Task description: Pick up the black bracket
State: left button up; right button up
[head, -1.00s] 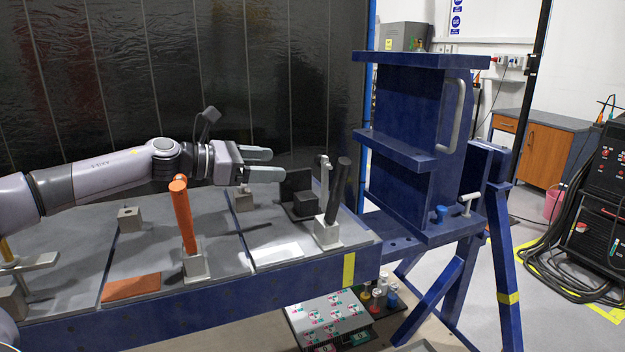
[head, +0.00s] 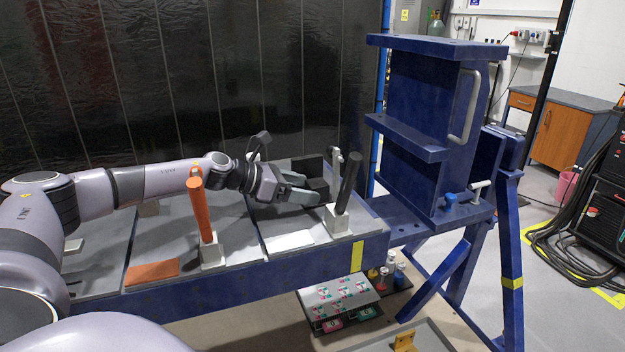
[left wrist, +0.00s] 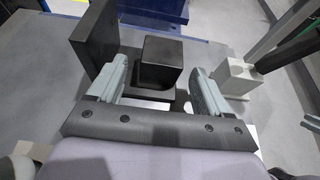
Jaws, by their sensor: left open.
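The black bracket (head: 310,168) stands on the right section of the grey bench top in the head view. It has an upright plate and a square block on a flat base. In the left wrist view the bracket's block (left wrist: 160,62) is at the top middle, with the plate to its left. My left gripper (head: 306,190) is open at the bracket. In the left wrist view its two fingers (left wrist: 160,88) lie on either side of the block, the left one between plate and block. Contact cannot be told.
A black-handled clamp (head: 348,183) on a pale block stands just right of the bracket, near my right finger. An orange-handled clamp (head: 199,207) stands in front of my left forearm. The blue jig frame (head: 430,90) rises at the right.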

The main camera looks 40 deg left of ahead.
pick_arm(q)
jog(key=shift+w+f, duration=0.1)
jog(key=c, duration=1.5)
grip_shut()
jog(key=shift+r, duration=0.25)
